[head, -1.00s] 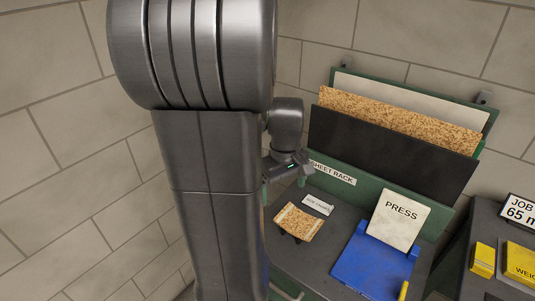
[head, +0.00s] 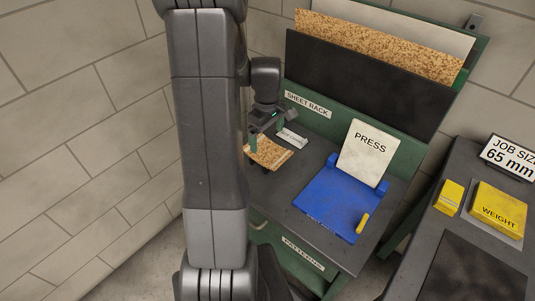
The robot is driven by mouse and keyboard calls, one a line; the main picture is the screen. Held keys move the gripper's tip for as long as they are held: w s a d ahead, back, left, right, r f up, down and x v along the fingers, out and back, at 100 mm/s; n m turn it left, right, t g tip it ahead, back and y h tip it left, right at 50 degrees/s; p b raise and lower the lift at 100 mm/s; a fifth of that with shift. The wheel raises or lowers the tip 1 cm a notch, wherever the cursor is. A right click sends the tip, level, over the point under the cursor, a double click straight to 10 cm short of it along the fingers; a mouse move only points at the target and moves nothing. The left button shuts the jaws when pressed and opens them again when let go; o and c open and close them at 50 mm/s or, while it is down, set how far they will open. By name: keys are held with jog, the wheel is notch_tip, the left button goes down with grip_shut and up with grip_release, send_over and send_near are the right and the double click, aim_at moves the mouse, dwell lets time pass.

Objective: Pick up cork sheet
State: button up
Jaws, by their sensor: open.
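A small speckled tan cork sheet (head: 272,153) lies on a dark support at the left of the bench, with a darker band near its edge. A larger speckled cork panel (head: 380,48) stands in the sheet rack between a black sheet in front and a pale sheet behind. My gripper (head: 267,134) is open and empty, pointing down over the far side of the small cork sheet. One green-tipped finger overlaps its left part in the picture; I cannot tell whether it touches. My arm hides the bench's left end.
A blue press (head: 335,200) with an upright white plate labelled PRESS is on the bench right of the cork. A small white label card (head: 291,138) is close behind the gripper. Yellow weights (head: 497,210) are on the right-hand table. The green rack board rises behind.

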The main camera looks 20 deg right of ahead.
aim_at(267, 152)
jog(key=f, duration=0.5)
jog(key=shift+s+f, duration=0.15)
jog(key=shift+s, duration=0.2)
jog(key=c, duration=0.8)
